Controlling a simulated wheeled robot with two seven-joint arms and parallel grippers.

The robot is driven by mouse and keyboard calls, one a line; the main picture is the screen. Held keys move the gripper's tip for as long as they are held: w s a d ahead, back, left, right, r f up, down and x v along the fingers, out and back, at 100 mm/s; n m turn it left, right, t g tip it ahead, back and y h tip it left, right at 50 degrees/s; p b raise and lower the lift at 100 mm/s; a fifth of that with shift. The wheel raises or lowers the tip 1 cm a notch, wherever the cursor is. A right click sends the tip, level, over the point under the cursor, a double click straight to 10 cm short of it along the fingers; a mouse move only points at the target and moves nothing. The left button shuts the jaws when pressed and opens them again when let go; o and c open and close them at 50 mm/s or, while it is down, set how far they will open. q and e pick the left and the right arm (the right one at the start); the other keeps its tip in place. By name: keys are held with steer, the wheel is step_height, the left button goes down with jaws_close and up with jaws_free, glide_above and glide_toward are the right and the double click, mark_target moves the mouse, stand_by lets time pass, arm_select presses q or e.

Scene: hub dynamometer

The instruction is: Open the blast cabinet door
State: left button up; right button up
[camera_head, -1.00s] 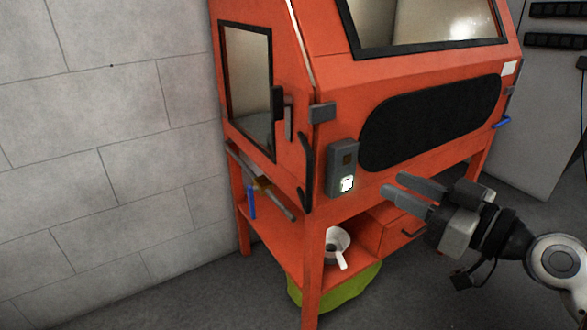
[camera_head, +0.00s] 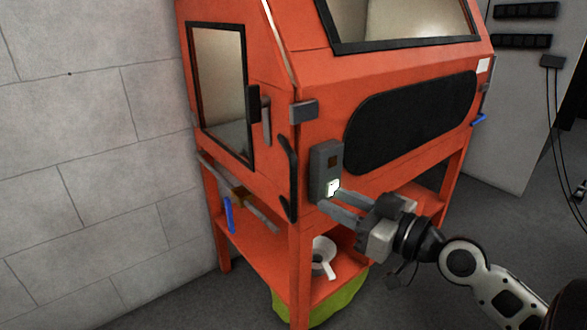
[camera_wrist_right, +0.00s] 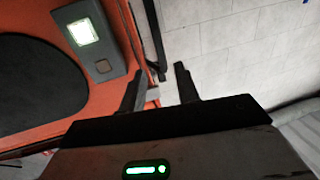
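The orange blast cabinet (camera_head: 310,65) stands ahead against the block wall. Its left side carries a windowed door panel (camera_head: 222,95), which looks closed. A dark latch block (camera_head: 253,104) and a grey upright bar (camera_head: 266,120) sit at the window's front edge. A long black handle (camera_head: 290,178) runs down near the front corner. My right gripper (camera_head: 328,199) is open and empty, just right of the corner, below the control box. In the right wrist view its fingers (camera_wrist_right: 159,72) are spread, with a dark bar (camera_wrist_right: 152,38) beyond them. My left gripper is not in view.
A grey control box (camera_head: 325,170) with a lit display is on the cabinet front, close to my fingers. A shelf below holds a white pan (camera_head: 322,257); a green item (camera_head: 345,303) lies under it. Floor between wall and cabinet is clear.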

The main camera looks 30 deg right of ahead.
mark_target(293, 182)
steer(key=p+x, duration=0.3)
steer(key=x, duration=0.7)
steer(key=shift+w+f, duration=0.1)
steer(key=shift+w, duration=0.2)
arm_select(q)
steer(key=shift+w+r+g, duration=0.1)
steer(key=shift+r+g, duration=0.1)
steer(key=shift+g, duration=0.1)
